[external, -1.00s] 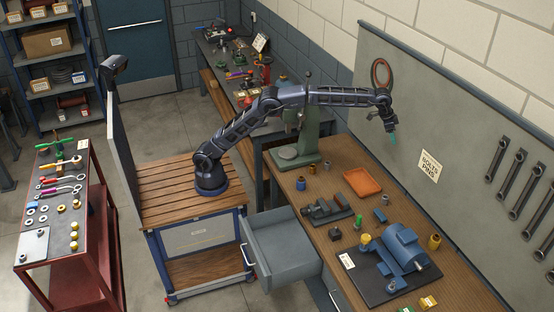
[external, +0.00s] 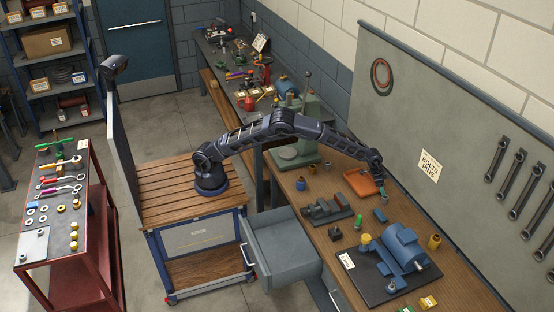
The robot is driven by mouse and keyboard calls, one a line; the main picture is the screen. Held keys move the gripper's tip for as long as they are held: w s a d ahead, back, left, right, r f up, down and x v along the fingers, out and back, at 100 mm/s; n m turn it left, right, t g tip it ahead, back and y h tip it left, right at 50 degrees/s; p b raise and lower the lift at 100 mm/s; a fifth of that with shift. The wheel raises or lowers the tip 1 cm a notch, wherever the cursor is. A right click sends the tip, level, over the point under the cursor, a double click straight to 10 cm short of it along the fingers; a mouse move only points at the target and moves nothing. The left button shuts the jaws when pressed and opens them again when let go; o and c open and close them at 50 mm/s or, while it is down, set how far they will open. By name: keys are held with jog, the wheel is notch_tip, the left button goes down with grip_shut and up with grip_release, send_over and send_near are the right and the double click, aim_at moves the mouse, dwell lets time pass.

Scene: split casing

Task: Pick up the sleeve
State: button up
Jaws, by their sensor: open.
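No part is labelled as the sleeve, and I cannot tell for certain which one it is. Small cylindrical parts on the wooden bench include a blue one (external: 300,184), a brown one (external: 312,170), a yellow one (external: 434,242) and a dark blue one (external: 380,214). My gripper (external: 381,191) is open, pointing down, at the right edge of the orange tray. A small blue-grey part (external: 384,200) is right below its fingertips. Whether they touch it is too small to tell.
The orange tray (external: 356,181) lies partly behind my gripper. A blue motor-like casing (external: 404,246) stands on a dark plate (external: 377,291) nearer the front. A grey vise (external: 327,210) and an open drawer (external: 283,251) are to the left.

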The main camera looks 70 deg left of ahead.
aim_at(387, 203)
jog(key=x, duration=0.3)
jog(key=shift+d+x, duration=0.15)
jog(key=shift+x, duration=1.15)
jog(key=shift+d+x, duration=0.2)
jog(key=shift+x, duration=1.1)
jog(key=shift+s+r, duration=0.1)
jog(key=shift+s, duration=0.05)
jog(key=c, duration=1.2)
jog(key=shift+o, duration=0.2)
jog(key=shift+r, duration=0.1)
